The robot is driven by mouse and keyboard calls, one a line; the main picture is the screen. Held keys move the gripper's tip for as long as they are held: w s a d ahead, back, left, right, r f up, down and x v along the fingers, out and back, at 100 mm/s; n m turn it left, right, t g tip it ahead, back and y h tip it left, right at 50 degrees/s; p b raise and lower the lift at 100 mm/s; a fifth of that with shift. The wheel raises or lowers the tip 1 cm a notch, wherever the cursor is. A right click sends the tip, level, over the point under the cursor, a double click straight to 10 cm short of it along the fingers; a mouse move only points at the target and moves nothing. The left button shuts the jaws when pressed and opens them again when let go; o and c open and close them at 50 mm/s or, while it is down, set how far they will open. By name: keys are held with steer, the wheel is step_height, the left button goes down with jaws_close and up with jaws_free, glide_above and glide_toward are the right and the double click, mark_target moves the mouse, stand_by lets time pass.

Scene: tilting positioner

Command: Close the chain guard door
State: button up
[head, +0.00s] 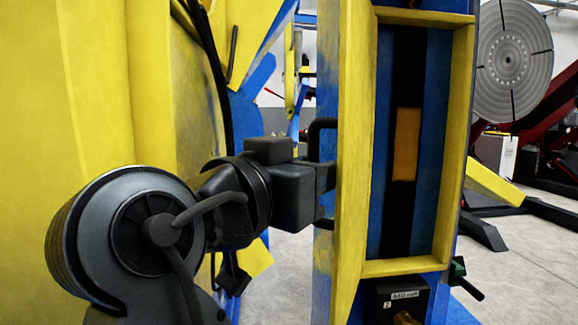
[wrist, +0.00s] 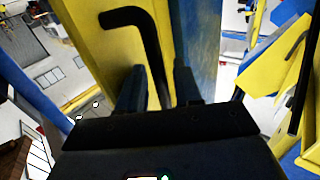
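The chain guard door appears to be the tall yellow-framed panel (head: 350,190) right of centre in the head view; it also fills the upper middle of the wrist view (wrist: 92,40). A black bent bar handle (head: 323,124) is on its left face, and its upper bend shows in the wrist view (wrist: 128,17). My gripper (head: 328,178) is at the handle, level with its middle part. In the wrist view my two fingers (wrist: 160,88) stand on either side of the bar, with small gaps showing. The fingertips' far ends and the handle's lower part are partly hidden.
A large yellow body (head: 90,90) stands close on the left, beside my arm. A label box (head: 398,297) and a green-and-black lever (head: 462,278) are low on the right. A grey round plate (head: 514,58) stands behind. Grey floor (head: 520,265) is open at right.

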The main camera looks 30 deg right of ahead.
steer(key=shift+d, duration=0.2)
steer(key=shift+c, duration=0.2)
jaws_close()
